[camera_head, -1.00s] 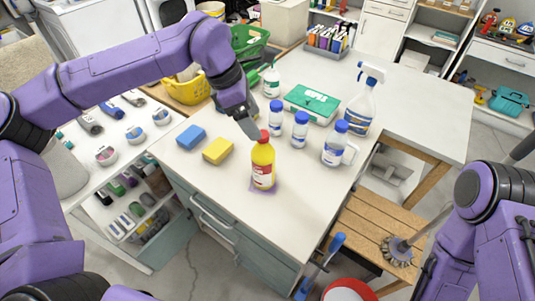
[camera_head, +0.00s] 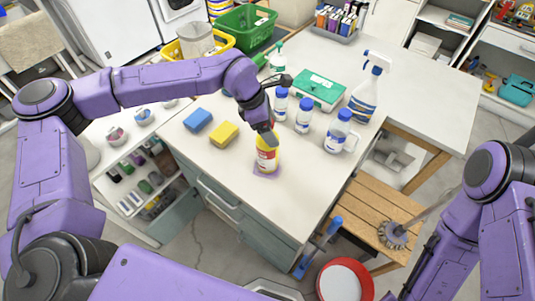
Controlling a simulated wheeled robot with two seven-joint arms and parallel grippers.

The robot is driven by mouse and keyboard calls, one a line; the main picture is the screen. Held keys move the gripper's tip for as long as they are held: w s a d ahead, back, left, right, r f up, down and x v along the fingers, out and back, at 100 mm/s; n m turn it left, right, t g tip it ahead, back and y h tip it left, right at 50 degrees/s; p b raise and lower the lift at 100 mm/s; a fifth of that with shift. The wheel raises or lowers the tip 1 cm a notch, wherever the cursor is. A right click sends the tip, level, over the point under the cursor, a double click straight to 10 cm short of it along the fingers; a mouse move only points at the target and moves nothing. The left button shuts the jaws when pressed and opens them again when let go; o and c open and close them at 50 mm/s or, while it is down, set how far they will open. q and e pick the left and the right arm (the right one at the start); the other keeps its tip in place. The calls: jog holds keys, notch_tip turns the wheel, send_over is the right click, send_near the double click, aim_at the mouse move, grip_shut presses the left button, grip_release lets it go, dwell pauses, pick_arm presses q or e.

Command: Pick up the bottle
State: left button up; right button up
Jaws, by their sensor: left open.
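A yellow bottle (camera_head: 267,158) with a red and white label stands upright near the front edge of the white worktop (camera_head: 315,196), on a small purple patch. My left gripper (camera_head: 268,138) reaches down from above over the bottle's top and hides its red cap, apart from a sliver. The jaws are open; I cannot tell whether they touch the bottle. My right arm shows at the right edge, but its gripper is out of view.
A blue sponge (camera_head: 197,120) and a yellow sponge (camera_head: 223,134) lie to the left. White bottles with blue caps (camera_head: 304,115), a jug (camera_head: 337,134), a spray bottle (camera_head: 365,90) and a green box (camera_head: 318,90) stand behind and right. The front right worktop is clear.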

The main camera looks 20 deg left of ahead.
pick_arm(q)
jog(key=shift+f, duration=0.1)
jog(key=c, duration=1.3)
grip_shut()
